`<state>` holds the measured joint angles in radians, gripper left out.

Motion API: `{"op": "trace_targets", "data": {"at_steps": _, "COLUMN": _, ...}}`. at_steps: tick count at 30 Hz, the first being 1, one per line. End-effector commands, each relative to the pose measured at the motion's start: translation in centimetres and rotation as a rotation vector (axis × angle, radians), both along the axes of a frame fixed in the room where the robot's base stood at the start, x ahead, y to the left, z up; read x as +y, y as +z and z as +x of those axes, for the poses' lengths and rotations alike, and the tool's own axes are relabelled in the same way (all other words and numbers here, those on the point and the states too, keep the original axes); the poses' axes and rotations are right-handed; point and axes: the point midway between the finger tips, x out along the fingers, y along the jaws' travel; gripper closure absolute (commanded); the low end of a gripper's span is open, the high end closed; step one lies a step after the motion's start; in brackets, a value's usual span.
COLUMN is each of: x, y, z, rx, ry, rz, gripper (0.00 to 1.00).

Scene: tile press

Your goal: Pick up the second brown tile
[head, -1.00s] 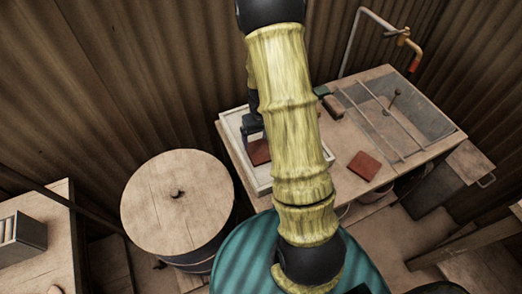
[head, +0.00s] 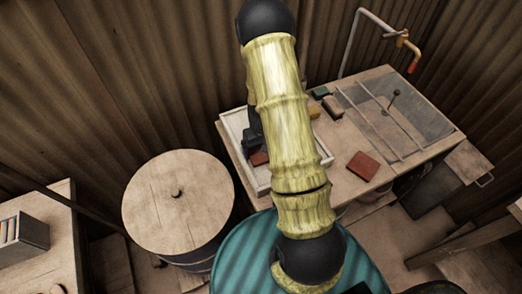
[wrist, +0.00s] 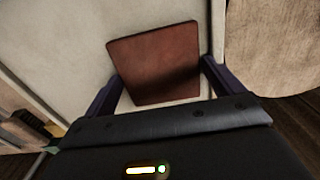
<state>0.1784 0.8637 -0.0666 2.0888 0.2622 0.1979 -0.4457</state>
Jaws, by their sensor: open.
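A brown tile (wrist: 155,62) lies flat on the pale tray floor in the wrist view, between the two fingers of my gripper (wrist: 160,82). The fingers are spread to either side of the tile, and its near edge is close to the gripper body. In the head view this tile (head: 259,158) shows only in part, in the white tray (head: 262,189), behind my gripper and arm. A second red-brown tile (head: 363,166) lies on the open wooden table to the right of the tray. My gripper is open and holds nothing.
Small green, tan and orange blocks, including a tan one (head: 332,106), sit behind my arm. A round wooden lid (head: 178,205) tops a barrel to the left of the table.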

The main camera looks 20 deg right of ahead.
Motion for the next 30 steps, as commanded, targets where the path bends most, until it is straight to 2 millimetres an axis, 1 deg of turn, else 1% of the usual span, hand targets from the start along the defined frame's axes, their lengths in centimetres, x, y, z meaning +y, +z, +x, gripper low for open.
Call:
{"op": "trace_targets", "data": {"at_steps": 16, "x": 0.05, "y": -0.13, "z": 0.04, "rx": -0.001, "ry": 0.001, "rz": 0.000, "gripper": 0.07}}
{"op": "trace_targets", "data": {"at_steps": 17, "x": 0.06, "y": -0.13, "z": 0.04, "rx": -0.001, "ry": 0.001, "rz": 0.000, "gripper": 0.11}}
{"op": "trace_targets", "data": {"at_steps": 21, "x": 0.08, "y": -0.13, "z": 0.04, "rx": -0.001, "ry": 0.002, "rz": 0.000, "gripper": 0.39}}
{"op": "trace_targets", "data": {"at_steps": 22, "x": 0.07, "y": -0.13, "z": 0.04, "rx": -0.001, "ry": 0.002, "rz": 0.000, "gripper": 0.43}}
{"op": "trace_targets", "data": {"at_steps": 30, "x": 0.00, "y": 0.06, "z": 0.07, "rx": -0.002, "ry": 0.000, "rz": -0.001, "gripper": 0.43}}
